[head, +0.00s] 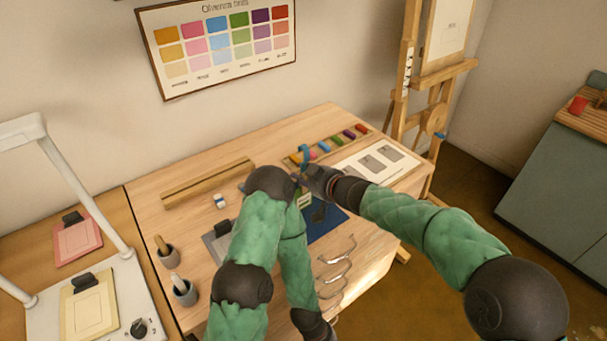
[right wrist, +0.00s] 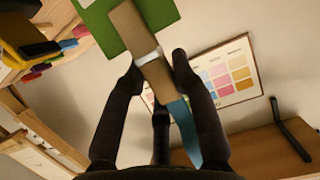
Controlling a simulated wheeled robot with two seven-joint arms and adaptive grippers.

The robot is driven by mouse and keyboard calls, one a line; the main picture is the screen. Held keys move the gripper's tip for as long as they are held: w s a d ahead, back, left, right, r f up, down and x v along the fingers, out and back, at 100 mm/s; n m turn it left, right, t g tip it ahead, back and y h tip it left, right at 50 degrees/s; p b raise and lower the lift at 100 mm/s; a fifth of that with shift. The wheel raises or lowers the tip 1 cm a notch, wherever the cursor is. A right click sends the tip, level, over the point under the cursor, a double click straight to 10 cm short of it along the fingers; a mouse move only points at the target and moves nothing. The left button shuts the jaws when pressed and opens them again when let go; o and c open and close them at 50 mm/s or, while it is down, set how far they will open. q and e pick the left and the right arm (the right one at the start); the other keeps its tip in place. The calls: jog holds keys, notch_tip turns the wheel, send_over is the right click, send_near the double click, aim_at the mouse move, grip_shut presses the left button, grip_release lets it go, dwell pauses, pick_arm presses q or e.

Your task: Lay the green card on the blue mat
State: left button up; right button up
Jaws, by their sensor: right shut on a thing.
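My right gripper (head: 306,178) is over the table near the blue mat (head: 332,229). In the right wrist view its dark fingers (right wrist: 155,70) close on a tan strip with a white band and a blue tail. The green card (right wrist: 137,20) shows at the far end of that strip and appears joined to it. In the head view a small part of the card (head: 305,201) shows below the gripper, above the mat's left part; contact with the mat cannot be told. The mat bears a darker mark and is partly hidden by my left arm.
A grey board (head: 217,243) with a black clip lies left of the mat. Two cups (head: 185,293) stand at the table's left. A row of colour blocks (head: 335,143) and a white sheet (head: 352,176) lie behind. Thin silver curved shapes (head: 336,276) show near the front.

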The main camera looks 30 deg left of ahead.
jog(key=o, duration=1)
jog(key=shift+f, duration=0.15)
jog(key=shift+d+r, duration=0.1)
jog(key=shift+r, duration=0.2)
jog(key=p+v, duration=0.3)
jog(key=v, duration=0.8)
jog(key=shift+s+d+p, duration=0.2)
jog(key=shift+d+p, duration=0.1)
jog(key=shift+d, duration=0.05)
jog(key=shift+f, duration=0.1)
